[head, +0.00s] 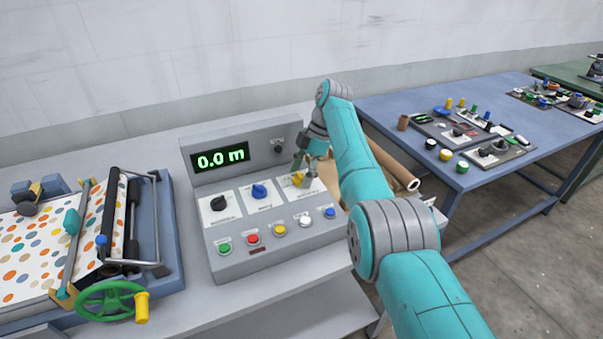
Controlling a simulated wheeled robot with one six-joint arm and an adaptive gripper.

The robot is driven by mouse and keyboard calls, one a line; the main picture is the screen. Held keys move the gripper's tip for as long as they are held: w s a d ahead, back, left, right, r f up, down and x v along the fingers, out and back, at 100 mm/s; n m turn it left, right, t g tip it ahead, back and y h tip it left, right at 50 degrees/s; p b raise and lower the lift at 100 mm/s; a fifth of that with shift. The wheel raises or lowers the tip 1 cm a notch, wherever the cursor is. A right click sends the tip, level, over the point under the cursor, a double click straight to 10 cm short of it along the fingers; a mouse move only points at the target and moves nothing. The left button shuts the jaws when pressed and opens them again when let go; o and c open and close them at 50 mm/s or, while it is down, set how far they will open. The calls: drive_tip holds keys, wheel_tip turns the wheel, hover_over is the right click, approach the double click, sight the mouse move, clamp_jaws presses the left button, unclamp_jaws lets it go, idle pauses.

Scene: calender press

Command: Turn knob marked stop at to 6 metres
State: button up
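The grey control panel (262,262) stands on the bench with a green display (221,159) reading 0.0 m. Its upper row has a black knob (218,203), a blue knob (260,191) and a yellow knob (298,180), each on a white plate. The lettering on the plates is too small to read, so I cannot tell which is marked stop at. My gripper (305,172) points down at the yellow knob, its fingers close to or around it. The right part of that plate is partly hidden. I cannot tell whether the fingers touch the knob.
Below the knobs is a row of buttons: green (224,247), red (252,239), yellow (279,230), white (305,221) and blue (330,212). A small black knob (278,149) is beside the display. The roller press (160,240) with a green handwheel (104,300) stands left. A blue table (400,102) is right.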

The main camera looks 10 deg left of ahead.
drive_tip(key=v, duration=0.7)
idle(0.3)
drive_tip(key=shift+w+d+r, duration=0.1)
drive_tip(key=shift+d+r, duration=0.05)
